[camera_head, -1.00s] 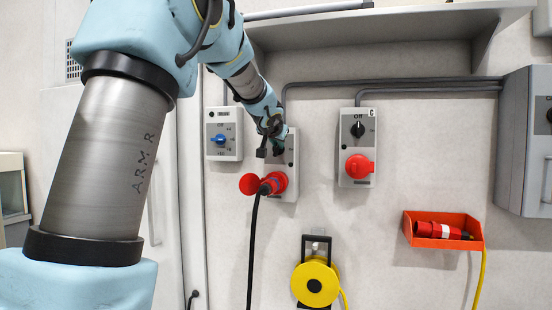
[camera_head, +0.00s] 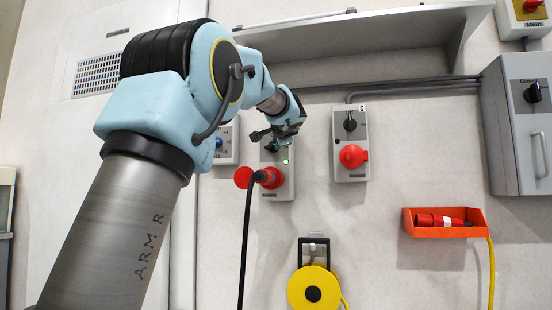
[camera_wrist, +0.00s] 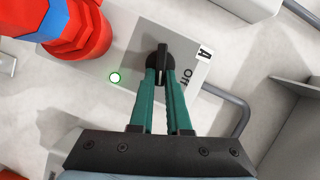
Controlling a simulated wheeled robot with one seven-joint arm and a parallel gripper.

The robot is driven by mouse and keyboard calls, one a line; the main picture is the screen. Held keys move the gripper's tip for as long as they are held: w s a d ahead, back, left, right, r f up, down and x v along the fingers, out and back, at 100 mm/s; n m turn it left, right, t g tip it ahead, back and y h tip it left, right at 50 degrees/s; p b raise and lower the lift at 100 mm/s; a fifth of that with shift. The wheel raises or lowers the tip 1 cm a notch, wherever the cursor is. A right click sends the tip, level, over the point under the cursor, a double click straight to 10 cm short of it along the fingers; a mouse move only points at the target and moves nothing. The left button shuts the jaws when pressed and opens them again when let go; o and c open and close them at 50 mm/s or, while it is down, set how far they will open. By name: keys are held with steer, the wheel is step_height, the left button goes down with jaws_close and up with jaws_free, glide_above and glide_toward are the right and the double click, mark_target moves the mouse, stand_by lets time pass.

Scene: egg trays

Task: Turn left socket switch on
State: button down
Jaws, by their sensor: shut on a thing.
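The left socket box (camera_head: 284,186) is a grey wall box with a red socket and a black rotary switch. Its switch knob (camera_wrist: 162,60) lies between the green fingers of my gripper (camera_wrist: 163,73), which is shut on it. The knob's bar lies across the box, away from the "Off" mark beside it. A small lamp (camera_wrist: 115,77) on the box glows white with a green rim. In the head view my gripper (camera_head: 272,146) covers most of the switch. A red plug (camera_head: 267,178) with a black cable sits in the socket.
Another socket box (camera_head: 350,135), marked C, hangs to the right. A shelf (camera_head: 390,35) runs above. An orange tray (camera_head: 440,232) and yellow cable reel (camera_head: 314,288) hang below.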

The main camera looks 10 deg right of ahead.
steer(key=f+m+t+b, duration=0.1)
steer(key=m+b, duration=0.1)
steer(key=b, duration=0.2)
steer(key=shift+d+m, duration=0.1)
steer(key=shift+m, duration=0.2)
steer(key=shift+r+m+t+b, duration=0.1)
steer(key=shift+m+t+b, duration=0.2)
steer(key=shift+m, duration=0.1)
steer(key=c, duration=0.9)
jaws_free()
steer(key=shift+s, duration=0.1)
steer(key=s+b, duration=0.1)
steer(key=s, duration=0.2)
steer(key=s+b, duration=0.1)
steer(key=s, duration=0.3)
steer(key=s+a+b, duration=0.1)
steer(key=s, duration=0.2)
steer(key=shift+s+a, duration=0.1)
steer(key=shift+s, duration=0.2)
